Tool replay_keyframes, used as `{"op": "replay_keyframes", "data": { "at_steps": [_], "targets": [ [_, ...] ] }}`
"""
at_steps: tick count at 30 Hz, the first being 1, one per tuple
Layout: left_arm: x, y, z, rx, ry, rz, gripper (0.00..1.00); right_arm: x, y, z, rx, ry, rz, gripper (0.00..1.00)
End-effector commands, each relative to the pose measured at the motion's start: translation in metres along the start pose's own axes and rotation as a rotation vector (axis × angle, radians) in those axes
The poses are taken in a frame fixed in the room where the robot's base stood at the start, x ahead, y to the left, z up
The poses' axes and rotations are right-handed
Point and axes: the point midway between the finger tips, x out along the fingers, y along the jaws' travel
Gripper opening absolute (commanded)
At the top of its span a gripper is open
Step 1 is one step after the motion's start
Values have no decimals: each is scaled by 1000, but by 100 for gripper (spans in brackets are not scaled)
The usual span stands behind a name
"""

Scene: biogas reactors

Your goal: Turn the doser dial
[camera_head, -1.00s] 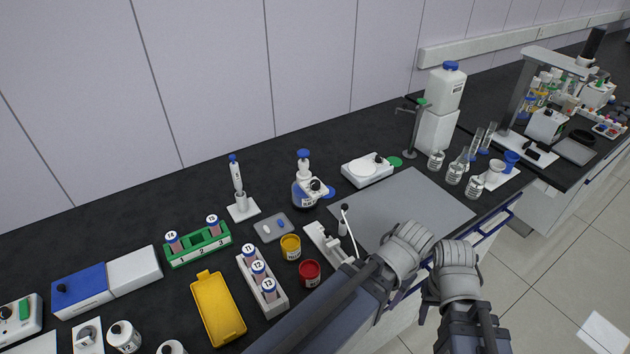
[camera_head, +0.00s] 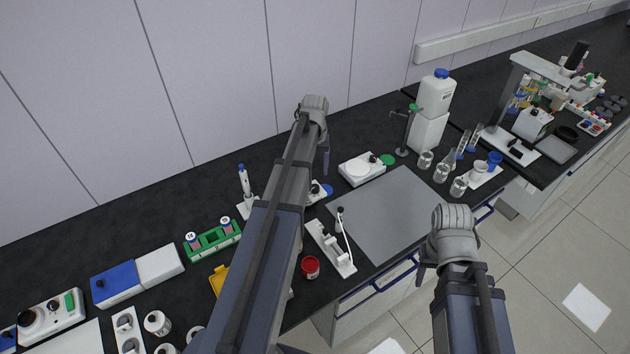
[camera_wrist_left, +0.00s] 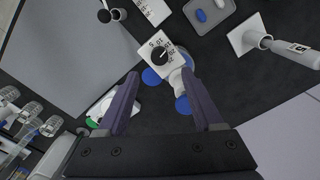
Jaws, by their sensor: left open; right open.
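The doser dial (camera_wrist_left: 163,55) shows in the left wrist view as a black round knob on a white square face with numbers. It sits on the doser, whose white and blue parts (camera_wrist_left: 178,75) lie just below it in that view. In the head view only a white part of the doser (camera_head: 315,191) shows; my left arm hides the rest. My left gripper (camera_wrist_left: 160,76) is open and empty, its two fingers pointing toward the dial, which appears between and just beyond the tips. My right gripper (camera_head: 424,272) is open and empty near the bench's front edge, away from the doser.
A pipette stand (camera_head: 245,192) is left of the doser. A white stirrer plate (camera_head: 362,169) and a grey mat (camera_head: 385,215) are to its right. A white rack (camera_head: 331,248) and a red jar (camera_head: 310,267) stand in front. The wall is behind.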

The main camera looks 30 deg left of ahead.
Motion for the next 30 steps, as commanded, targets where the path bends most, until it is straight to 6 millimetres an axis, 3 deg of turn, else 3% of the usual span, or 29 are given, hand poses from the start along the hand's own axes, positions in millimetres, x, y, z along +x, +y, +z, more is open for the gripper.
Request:
{"op": "replay_keyframes", "data": {
  "at_steps": [8, 22, 30],
  "targets": [
    [16, 1, 0, 2, 0, 0, 68, 16, -1, -1, -3, 0, 1, 50],
    [72, 1, 1, 3, 0, 0, 68, 71, -6, -4, -8, 0, 2, 50],
    [79, 1, 1, 3, 0, 0, 68, 78, -7, -5, -7, 0, 2, 50]
  ]
}}
